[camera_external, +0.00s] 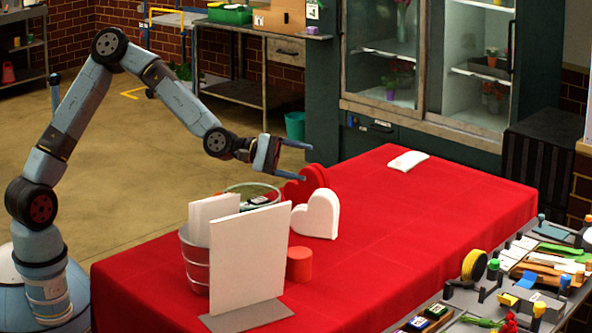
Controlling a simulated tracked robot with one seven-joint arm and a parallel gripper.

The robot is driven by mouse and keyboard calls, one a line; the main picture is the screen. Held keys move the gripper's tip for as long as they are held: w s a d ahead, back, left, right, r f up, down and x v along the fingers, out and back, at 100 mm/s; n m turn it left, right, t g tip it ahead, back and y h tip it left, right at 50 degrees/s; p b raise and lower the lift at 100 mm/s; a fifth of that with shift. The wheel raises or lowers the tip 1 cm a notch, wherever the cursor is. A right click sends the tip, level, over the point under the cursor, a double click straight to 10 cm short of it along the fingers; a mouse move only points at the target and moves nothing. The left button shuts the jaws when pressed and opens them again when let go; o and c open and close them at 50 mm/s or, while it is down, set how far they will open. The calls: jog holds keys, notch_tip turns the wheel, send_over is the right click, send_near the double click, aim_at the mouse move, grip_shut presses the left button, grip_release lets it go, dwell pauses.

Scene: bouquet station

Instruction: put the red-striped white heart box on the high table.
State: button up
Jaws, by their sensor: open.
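A white heart-shaped box (318,214) stands upright on the red-covered table (420,225). I cannot make out red stripes on its visible face. A red heart-shaped box (307,178) stands just behind it and is partly hidden by it. My gripper (302,161) is open and empty, with its fingers pointing right. In the picture its fingertips are above and close to the red heart's top; I cannot tell whether they touch it. I cannot tell which table is meant by the high table.
A white panel (248,262) on a grey foot, a metal bucket (196,262), a green-rimmed round container (240,188) and a red cylinder (299,264) crowd the left. A white flat item (408,161) lies at the back. The table's right is mostly clear. A cluttered tool bench (500,290) adjoins it.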

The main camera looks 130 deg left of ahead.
jog(key=s+a+r+n+t, duration=0.1)
jog(key=s+r+n, duration=0.3)
jog(key=r+n, duration=0.75)
jog(key=n, duration=0.1)
send_near(317, 192)
jog(key=w+a, duration=0.2)
jog(key=shift+w+d, duration=0.1)
jog(key=shift+d+f+x, duration=0.1)
jog(key=shift+d+x, duration=0.05)
jog(key=shift+x, duration=1.65)
jog(key=shift+d+f+x, duration=0.15)
jog(key=shift+x, duration=1.65)
jog(key=shift+w, duration=0.15)
grip_shut()
